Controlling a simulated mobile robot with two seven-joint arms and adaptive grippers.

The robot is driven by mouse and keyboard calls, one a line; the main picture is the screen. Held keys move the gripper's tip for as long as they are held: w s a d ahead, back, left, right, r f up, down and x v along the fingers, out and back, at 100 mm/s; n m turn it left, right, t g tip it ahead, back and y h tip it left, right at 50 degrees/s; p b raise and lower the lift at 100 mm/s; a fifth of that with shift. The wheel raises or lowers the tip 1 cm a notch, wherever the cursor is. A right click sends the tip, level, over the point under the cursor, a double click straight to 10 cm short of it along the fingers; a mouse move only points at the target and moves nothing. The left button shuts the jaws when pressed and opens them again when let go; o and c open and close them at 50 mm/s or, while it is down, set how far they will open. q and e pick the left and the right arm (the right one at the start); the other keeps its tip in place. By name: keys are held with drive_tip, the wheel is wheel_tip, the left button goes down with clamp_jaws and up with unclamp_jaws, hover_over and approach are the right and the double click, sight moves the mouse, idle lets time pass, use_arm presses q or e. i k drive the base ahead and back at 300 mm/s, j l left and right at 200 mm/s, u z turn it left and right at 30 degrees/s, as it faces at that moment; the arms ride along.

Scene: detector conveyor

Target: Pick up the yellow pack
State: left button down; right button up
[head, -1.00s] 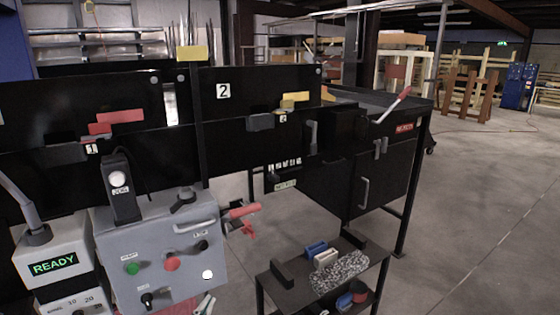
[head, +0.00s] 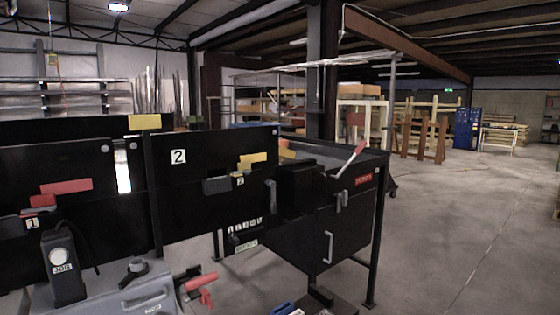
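No thing in view can be told for sure as the yellow pack. A flat yellow block (head: 145,121) shows at the top of a dark post on the black machine. Yellow stepped pieces (head: 252,160) show on the black panel marked 2, by a small yellow 2 tag. Neither of my grippers is in view.
The black machine (head: 215,205) fills the left and middle, with a grey control box (head: 125,295) at its front. A red-handled lever (head: 350,160) rises by the black cabinet (head: 305,235). Open concrete floor (head: 450,240) lies to the right. Wooden frames (head: 425,138) stand far back.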

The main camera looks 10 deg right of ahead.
sight(284, 152)
drive_tip(key=i+l, duration=0.25)
drive_tip(key=l, duration=0.15)
drive_tip(key=i+l+u, duration=0.1)
drive_tip(key=i+l, duration=0.45)
drive_tip(key=l, duration=0.3)
drive_tip(key=i+l+u, duration=0.1)
drive_tip(key=i+l, duration=0.15)
drive_tip(key=l, duration=0.25)
drive_tip(key=i+l+u, duration=0.1)
drive_tip(key=l, duration=0.45)
drive_tip(key=i+l, duration=0.3)
drive_tip(key=l, duration=0.2)
drive_tip(key=i+l+u, duration=0.15)
drive_tip(key=l, duration=0.4)
drive_tip(key=i+l+u, duration=0.1)
drive_tip(key=i+l, duration=0.15)
drive_tip(key=l, duration=0.3)
drive_tip(key=i+l+u, duration=0.1)
drive_tip(key=l, duration=0.5)
drive_tip(key=i+l+u, duration=0.1)
drive_tip(key=l, duration=0.5)
drive_tip(key=i+l, duration=0.2)
drive_tip(key=l, duration=0.4)
drive_tip(key=u, duration=0.05)
